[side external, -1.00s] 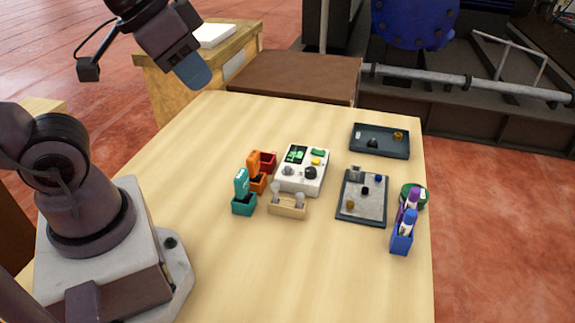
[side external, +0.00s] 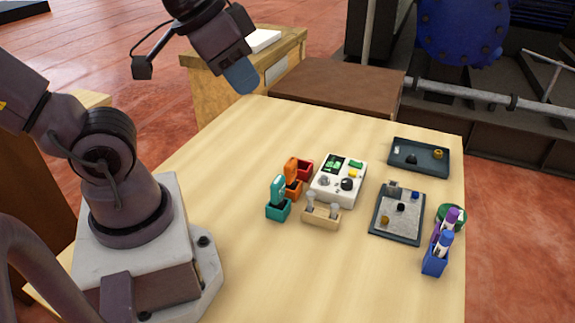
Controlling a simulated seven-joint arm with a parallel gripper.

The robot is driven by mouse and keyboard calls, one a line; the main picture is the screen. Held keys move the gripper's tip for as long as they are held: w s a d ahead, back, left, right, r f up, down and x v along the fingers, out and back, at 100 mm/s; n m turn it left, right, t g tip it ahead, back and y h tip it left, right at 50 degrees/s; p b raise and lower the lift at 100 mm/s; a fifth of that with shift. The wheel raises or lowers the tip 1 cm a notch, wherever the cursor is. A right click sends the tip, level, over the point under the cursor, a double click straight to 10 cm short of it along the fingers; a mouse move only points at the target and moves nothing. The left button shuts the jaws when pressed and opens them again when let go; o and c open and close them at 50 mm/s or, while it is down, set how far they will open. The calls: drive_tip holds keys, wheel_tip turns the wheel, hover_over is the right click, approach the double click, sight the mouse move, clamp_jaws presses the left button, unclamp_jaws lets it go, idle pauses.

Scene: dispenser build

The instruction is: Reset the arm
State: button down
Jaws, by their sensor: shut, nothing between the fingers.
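My gripper (side external: 241,76), with blue fingers, hangs in the air at the top of the side external view. It is shut and empty, angled down to the right, above the far left part of the wooden table (side external: 330,275). It is apart from everything on the table.
A white device (side external: 338,179) stands mid-table, with teal (side external: 278,208), orange (side external: 293,180) and red (side external: 305,169) holders and a wooden stand (side external: 321,214) beside it. To the right are a dark tray (side external: 422,170), a grey board (side external: 391,229), and a blue holder (side external: 433,264) with markers. The near table is clear.

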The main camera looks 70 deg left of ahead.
drive_tip(key=c, duration=1.8)
unclamp_jaws()
drive_tip(key=o, duration=0.4)
drive_tip(key=shift+f, duration=0.1)
drive_tip(key=shift+c, duration=0.2)
drive_tip(key=o, duration=0.3)
drive_tip(key=shift+w+f+g, duration=0.35)
drive_tip(key=shift+f, duration=0.2)
drive_tip(key=shift+w+f+g, duration=0.3)
drive_tip(key=shift+f+g, duration=0.05)
drive_tip(key=shift+f, duration=0.15)
drive_tip(key=shift+o, duration=0.2)
drive_tip(key=n+g, duration=0.4)
drive_tip(key=n, duration=1.4)
hover_over(348, 181)
wheel_tip(348, 181, down, 16)
drive_tip(key=f, duration=0.1)
wheel_tip(348, 181, down, 12)
drive_tip(key=shift+r, duration=0.2)
drive_tip(key=c, duration=0.6)
